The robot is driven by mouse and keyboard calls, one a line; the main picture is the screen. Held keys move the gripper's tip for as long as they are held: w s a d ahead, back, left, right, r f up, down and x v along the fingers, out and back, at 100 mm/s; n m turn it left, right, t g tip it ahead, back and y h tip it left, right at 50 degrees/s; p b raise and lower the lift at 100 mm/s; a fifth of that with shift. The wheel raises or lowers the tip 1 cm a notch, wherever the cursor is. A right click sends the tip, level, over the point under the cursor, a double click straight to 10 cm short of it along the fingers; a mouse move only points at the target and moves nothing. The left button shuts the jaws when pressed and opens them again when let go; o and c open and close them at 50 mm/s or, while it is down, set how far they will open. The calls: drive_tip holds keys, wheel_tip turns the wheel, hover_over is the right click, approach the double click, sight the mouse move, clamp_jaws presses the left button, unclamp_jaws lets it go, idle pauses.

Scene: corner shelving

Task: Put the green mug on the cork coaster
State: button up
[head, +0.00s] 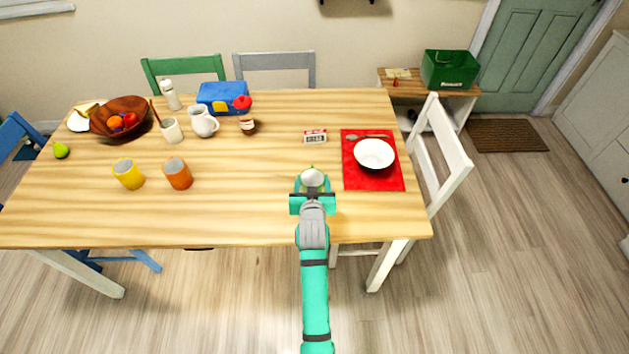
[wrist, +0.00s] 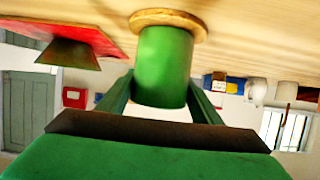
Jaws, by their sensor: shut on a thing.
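The green mug (wrist: 164,68) is between the two fingers of my gripper (wrist: 162,98) in the wrist view, which shows the scene upside down. My gripper is shut on the mug. The mug's base meets the round cork coaster (wrist: 190,18) on the table, and the coaster's rim shows around it. I cannot tell whether the base rests on the cork or hangs just above it.
A red placemat (head: 372,180) with a white bowl (head: 374,153) lies to the right. A small labelled box (head: 315,136) is behind my gripper. Orange (head: 178,175) and yellow (head: 128,175) mugs stand left. The table between the orange mug and my gripper is clear.

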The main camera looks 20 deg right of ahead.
drive_tip(key=o, duration=1.3)
drive_tip(key=shift+f, duration=0.1)
drive_tip(key=shift+c, duration=0.2)
drive_tip(key=shift+w, duration=0.15)
drive_tip(key=shift+s+d, duration=0.2)
drive_tip(key=shift+s, duration=0.1)
drive_tip(key=v, duration=1.2)
drive_tip(key=s+a+f+n+t+y, duration=0.1)
drive_tip(key=s+a+f, duration=0.2)
drive_tip(key=s+a, duration=0.45)
drive_tip(key=s+a+f+n+y, duration=0.1)
drive_tip(key=s+a+f, duration=0.3)
drive_tip(key=s, duration=0.6)
drive_tip(key=s+a+r+y, duration=0.1)
drive_tip(key=s+a+r, duration=0.1)
drive_tip(key=s, duration=0.6)
drive_tip(key=s+a+r+n+t+y, duration=0.1)
drive_tip(key=s+r, duration=0.3)
drive_tip(key=s, duration=0.5)
drive_tip(key=shift+a+r+n, duration=0.3)
drive_tip(key=shift+a+r, duration=0.05)
drive_tip(key=shift+a, duration=0.4)
